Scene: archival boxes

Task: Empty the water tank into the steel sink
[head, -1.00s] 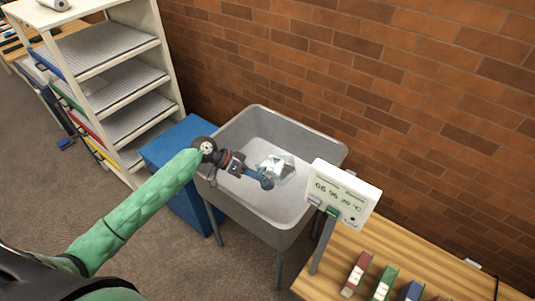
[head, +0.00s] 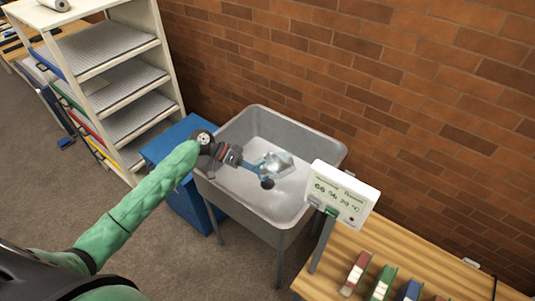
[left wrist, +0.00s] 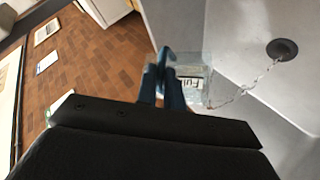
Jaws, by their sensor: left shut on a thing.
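The water tank (head: 277,162) is a small clear box, held tilted over the steel sink (head: 265,207), inside its rim outline. My left gripper (head: 262,172) is shut on the tank, with its blue fingers at the tank's near side. In the left wrist view the fingers (left wrist: 168,80) grip the clear tank (left wrist: 197,72), which carries a white label. A thin stream of water (left wrist: 240,92) runs from the tank toward the dark round drain (left wrist: 283,49) in the grey basin. The water level inside the tank is hard to tell. My right gripper is not in view.
A white display panel (head: 340,193) stands at the sink's right front corner. A wooden table (head: 335,262) with several coloured binders is at lower right. A blue cabinet (head: 176,158) and a white shelf rack (head: 128,95) stand left of the sink. A brick wall is behind.

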